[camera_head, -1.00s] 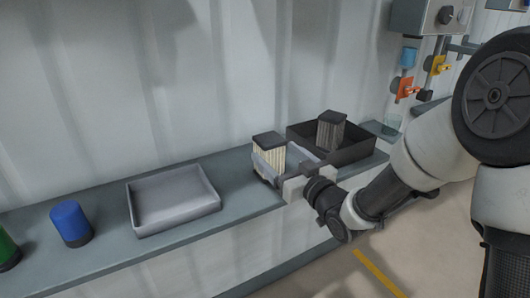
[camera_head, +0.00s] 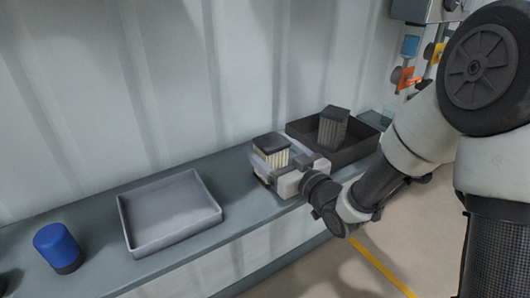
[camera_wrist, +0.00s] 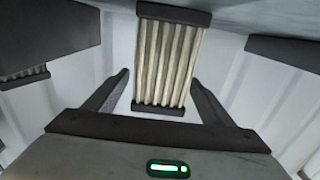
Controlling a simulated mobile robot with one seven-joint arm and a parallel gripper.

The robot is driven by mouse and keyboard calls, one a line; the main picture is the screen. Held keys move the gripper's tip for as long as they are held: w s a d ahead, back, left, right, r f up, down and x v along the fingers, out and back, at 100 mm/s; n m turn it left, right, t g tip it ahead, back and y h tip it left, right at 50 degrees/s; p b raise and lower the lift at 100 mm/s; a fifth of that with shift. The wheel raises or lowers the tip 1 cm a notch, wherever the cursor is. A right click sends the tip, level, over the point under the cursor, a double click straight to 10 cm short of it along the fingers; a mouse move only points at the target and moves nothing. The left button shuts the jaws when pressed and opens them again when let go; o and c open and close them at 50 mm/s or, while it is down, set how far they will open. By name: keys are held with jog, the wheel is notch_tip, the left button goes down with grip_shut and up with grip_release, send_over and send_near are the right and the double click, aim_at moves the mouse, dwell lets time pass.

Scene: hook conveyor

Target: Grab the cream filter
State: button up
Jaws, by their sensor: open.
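The cream filter, a pleated block with dark end caps, stands upright on the shelf in the head view (camera_head: 272,152). It also shows in the wrist view (camera_wrist: 168,62), between my two fingers. My gripper (camera_head: 270,166) is at the filter, with its fingers on either side. In the wrist view my gripper (camera_wrist: 160,85) is open, and a gap shows between each fingertip and the pleats. The filter's lower part is partly hidden by my gripper in the head view.
A dark tray (camera_head: 366,150) holding a grey pleated filter (camera_head: 332,130) is just right of the cream filter. An empty grey tray (camera_head: 136,247) and a blue cylinder (camera_head: 57,246) are to the left on the shelf (camera_head: 95,265). A wall stands behind.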

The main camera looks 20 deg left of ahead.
jog(key=shift+w+a, duration=0.1)
jog(key=shift+r, duration=0.1)
jog(key=c, duration=1.2)
